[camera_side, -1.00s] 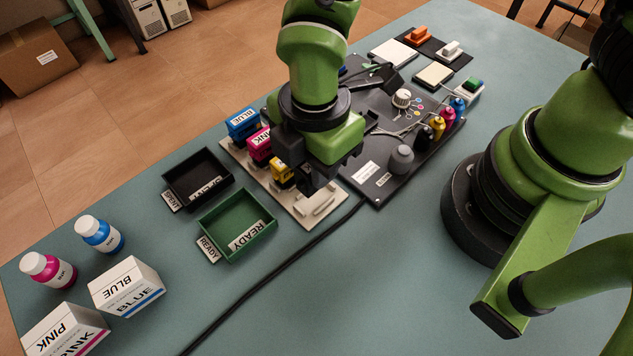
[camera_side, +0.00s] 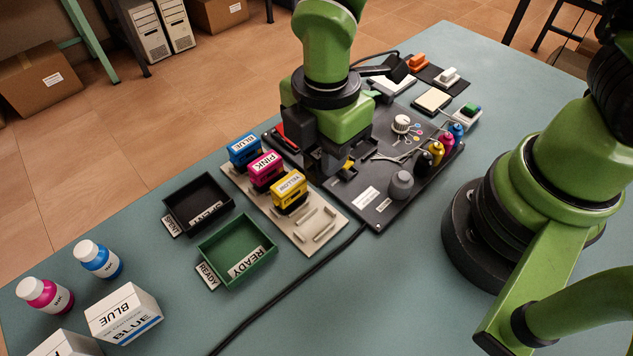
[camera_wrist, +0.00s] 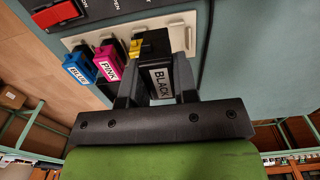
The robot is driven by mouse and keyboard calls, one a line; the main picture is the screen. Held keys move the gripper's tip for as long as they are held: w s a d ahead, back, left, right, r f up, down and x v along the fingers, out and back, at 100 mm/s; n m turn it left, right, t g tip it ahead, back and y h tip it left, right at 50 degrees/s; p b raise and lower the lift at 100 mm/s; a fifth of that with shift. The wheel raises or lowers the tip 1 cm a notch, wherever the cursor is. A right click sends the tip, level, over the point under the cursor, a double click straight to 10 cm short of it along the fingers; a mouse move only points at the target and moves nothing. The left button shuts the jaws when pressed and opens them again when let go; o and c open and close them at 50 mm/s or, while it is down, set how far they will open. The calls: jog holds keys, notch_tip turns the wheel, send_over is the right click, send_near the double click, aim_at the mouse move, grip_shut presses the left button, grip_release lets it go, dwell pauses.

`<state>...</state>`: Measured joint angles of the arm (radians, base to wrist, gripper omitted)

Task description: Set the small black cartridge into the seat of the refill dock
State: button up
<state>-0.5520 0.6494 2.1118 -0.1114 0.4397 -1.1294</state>
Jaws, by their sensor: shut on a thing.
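The small black cartridge, labelled BLACK (camera_wrist: 162,80), is between the two fingers of my gripper (camera_wrist: 158,88) in the wrist view. My gripper is shut on it. In the side view my gripper (camera_side: 322,168) is over the left edge of the dark board (camera_side: 372,200), just right of the beige rack; the cartridge is hard to make out there. The board carries a red part (camera_side: 287,138), also seen in the wrist view (camera_wrist: 62,14) beside the word OPEN. I cannot tell which part is the dock's seat; my gripper covers much of that area.
Blue (camera_side: 243,150), pink (camera_side: 265,168) and yellow (camera_side: 289,190) cartridges stand in the beige rack (camera_side: 335,222), its near end empty. A black SPENT tray (camera_side: 172,213) and green READY tray (camera_side: 268,252) lie to the left.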

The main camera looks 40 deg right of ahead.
jog(key=w+d, duration=0.3)
jog(key=d, duration=0.9)
jog(key=shift+s+d+f, duration=0.1)
jog(key=shift+d+f, duration=0.05)
jog(key=shift+f, duration=2.45)
jog(key=shift+f, duration=0.65)
jog(key=o, duration=1.3)
jog(key=shift+r, duration=3.75)
